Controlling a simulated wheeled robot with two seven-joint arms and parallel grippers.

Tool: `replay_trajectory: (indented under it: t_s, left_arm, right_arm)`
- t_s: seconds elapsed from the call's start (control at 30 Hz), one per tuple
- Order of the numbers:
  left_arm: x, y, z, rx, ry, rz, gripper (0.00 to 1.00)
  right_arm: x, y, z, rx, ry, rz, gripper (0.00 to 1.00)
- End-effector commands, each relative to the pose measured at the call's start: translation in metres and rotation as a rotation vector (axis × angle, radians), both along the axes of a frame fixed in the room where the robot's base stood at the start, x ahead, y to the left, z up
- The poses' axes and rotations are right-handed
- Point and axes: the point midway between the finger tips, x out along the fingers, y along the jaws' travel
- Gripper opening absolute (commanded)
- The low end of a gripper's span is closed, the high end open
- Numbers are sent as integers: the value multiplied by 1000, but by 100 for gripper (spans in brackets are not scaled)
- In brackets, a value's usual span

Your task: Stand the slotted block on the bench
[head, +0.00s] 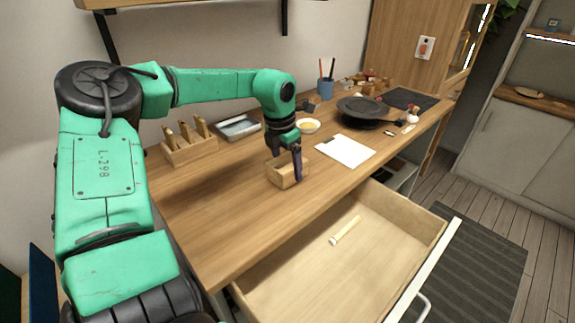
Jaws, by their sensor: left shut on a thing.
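A small light-wood block (283,175), which I take to be the slotted block, is at the middle of the wooden bench (235,200), near the drawer side. My left gripper (290,160) reaches down onto it from above and is shut on it. A dark, purplish upright piece lies against the block's right side. The block's underside is at or very near the bench top; I cannot tell whether it touches. Its slots are not clear from here. My right gripper is not in view.
A wooden holder (190,152) with several upright pieces and a grey tray (238,127) stand at the back left. A bowl (308,126), white sheet (345,150) and dark turntable (362,110) are farther along. An open drawer (375,235) holds a pale stick (345,230). The bench's front left is clear.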

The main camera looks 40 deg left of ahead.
Motion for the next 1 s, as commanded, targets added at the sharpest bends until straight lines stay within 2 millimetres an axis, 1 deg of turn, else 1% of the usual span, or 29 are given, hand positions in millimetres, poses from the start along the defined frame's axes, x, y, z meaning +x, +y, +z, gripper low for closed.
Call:
replay_trajectory:
  t_s: [0.2,0.3,0.33,0.37,0.57,0.63,0.67,0.77,1.0]
  left_arm:
    - [1,0,-1,1,-3,0,16]
    - [1,0,-5,1,-3,0,16]
    - [0,0,-4,1,-2,0,92]
    - [0,0,-4,1,-2,0,100]
    - [0,0,-3,1,-1,0,100]
    - [0,0,2,1,-2,0,100]
    - [0,0,3,1,-3,0,100]
    - [-1,0,20,2,-6,-1,100]
    - [-12,1,85,4,-5,1,100]
  right_arm:
    - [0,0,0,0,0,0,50]
    - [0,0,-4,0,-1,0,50]
    - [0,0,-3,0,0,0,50]
    - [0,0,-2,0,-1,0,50]
    - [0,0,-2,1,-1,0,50]
    - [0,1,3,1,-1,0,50]
    - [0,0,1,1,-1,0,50]
    - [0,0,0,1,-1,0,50]
    - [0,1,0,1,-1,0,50]
